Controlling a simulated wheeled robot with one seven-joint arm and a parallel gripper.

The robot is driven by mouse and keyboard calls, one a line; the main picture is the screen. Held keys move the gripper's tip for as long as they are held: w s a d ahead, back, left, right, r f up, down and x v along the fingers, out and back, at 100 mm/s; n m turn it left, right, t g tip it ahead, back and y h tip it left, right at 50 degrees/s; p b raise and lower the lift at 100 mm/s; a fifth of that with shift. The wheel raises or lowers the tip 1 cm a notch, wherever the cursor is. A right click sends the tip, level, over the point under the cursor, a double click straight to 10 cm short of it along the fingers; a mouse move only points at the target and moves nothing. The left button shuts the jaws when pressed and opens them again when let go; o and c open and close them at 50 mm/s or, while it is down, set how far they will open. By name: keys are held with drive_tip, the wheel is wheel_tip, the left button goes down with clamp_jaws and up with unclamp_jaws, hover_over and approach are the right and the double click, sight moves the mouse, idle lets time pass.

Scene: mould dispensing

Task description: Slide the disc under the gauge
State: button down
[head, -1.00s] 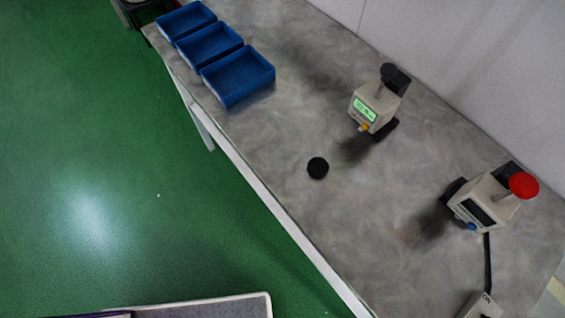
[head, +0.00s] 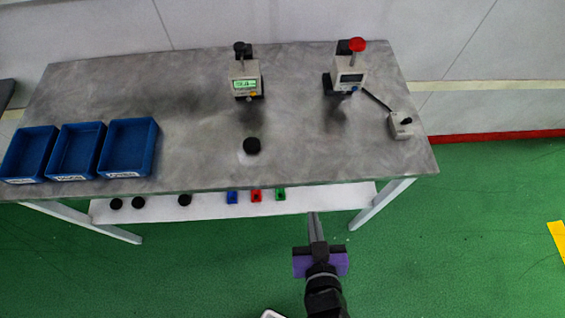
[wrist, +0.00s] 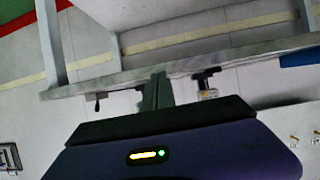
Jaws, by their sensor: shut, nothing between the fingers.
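A black disc (head: 251,145) lies flat on the grey table (head: 190,160), in front of a gauge with a lit green screen and black knob (head: 244,86). The disc is apart from that gauge. A second gauge with a red knob and dark screen (head: 349,75) stands to the right. My gripper (head: 314,216) is shut and empty, in front of the table's front edge, right of the disc and apart from it. In the wrist view its closed fingers (wrist: 157,92) point toward the table edge, and the disc cannot be made out.
Three blue trays (head: 128,147) stand at the table's left end. A switch box (head: 400,124) is cabled to the right gauge. A lower shelf (head: 210,208) holds black discs and blue, red and green pieces. The table between disc and right gauge is clear.

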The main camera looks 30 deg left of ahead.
drive_tip(key=w+a+r+p, duration=0.1)
drive_tip(key=a+r, duration=0.2)
drive_tip(key=a, duration=0.5)
drive_tip(key=w+a+r+p, duration=0.1)
drive_tip(key=a+r, duration=0.2)
drive_tip(key=a, duration=0.6)
drive_tip(key=b, duration=0.4)
approach(253, 154)
drive_tip(key=shift+n+y, duration=0.3)
drive_tip(key=shift+y, duration=0.1)
drive_tip(key=x, duration=0.4)
drive_tip(key=shift+w+d+f, duration=0.1)
drive_tip(key=shift+d+f, duration=0.05)
drive_tip(key=shift+d, duration=0.05)
drive_tip(key=shift+w+a+f+b, duration=0.25)
drive_tip(key=shift+w+a+b, duration=0.05)
drive_tip(key=shift+w+b, duration=0.15)
